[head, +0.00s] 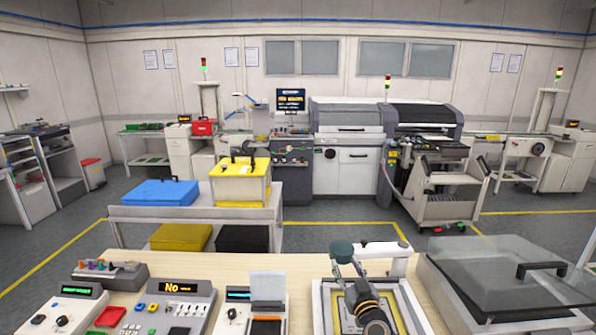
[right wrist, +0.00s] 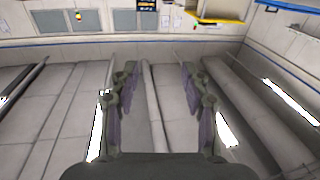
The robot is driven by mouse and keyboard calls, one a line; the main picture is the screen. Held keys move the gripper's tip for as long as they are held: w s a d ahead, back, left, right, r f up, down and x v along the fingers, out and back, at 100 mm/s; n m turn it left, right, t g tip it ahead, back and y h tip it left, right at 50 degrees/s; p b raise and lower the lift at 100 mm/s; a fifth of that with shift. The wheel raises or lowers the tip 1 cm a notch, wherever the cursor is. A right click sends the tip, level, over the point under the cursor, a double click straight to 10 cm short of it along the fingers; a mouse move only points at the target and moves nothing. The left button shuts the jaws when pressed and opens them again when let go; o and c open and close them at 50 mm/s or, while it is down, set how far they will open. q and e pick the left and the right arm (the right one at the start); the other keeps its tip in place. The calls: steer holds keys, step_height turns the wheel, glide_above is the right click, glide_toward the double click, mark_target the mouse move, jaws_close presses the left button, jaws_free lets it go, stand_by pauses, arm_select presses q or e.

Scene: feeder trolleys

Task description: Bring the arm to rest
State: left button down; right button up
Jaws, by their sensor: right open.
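My right gripper (right wrist: 158,82) shows in the right wrist view. Its two dark fingers with purple-grey inner pads stand well apart, with nothing between them. It faces the upper wall and ceiling, which appear upside down in that view, and it touches nothing I can see. In the head view I cannot make out the right gripper's fingers clearly. My left gripper is in neither view.
The wooden bench (head: 300,262) holds control boxes (head: 176,302), a white device (head: 412,312) with dark jointed parts over it, and a glass-lidded box (head: 505,270). Behind stands a trolley (head: 125,214) with a blue case (head: 160,192) and yellow box (head: 240,184). Floor beyond is partly clear.

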steer(key=s+d+f+n+g+y, duration=0.1)
steer(key=s+f+g, duration=0.45)
steer(key=s, duration=0.45)
steer(key=s+d+f+n+g, duration=0.1)
steer(key=s+f+g, duration=0.3)
steer(key=s+f, duration=0.5)
steer(key=s+d+m+g+h, duration=0.2)
steer(key=s+d+g+h, duration=0.15)
steer(key=s, duration=0.65)
steer(key=s+d+m+g+h, duration=0.2)
steer(key=s+d, duration=0.3)
steer(key=s, duration=0.5)
step_height(320, 180, down, 26)
steer(key=s+d+g, duration=0.1)
steer(key=s+d, duration=0.1)
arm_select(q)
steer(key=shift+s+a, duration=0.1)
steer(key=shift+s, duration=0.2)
arm_select(e)
steer(key=s+d+f+g, duration=0.1)
steer(key=s+f, duration=1.5)
steer(key=s, duration=0.2)
steer(key=shift+s+d, duration=0.15)
steer(key=shift+d, duration=0.05)
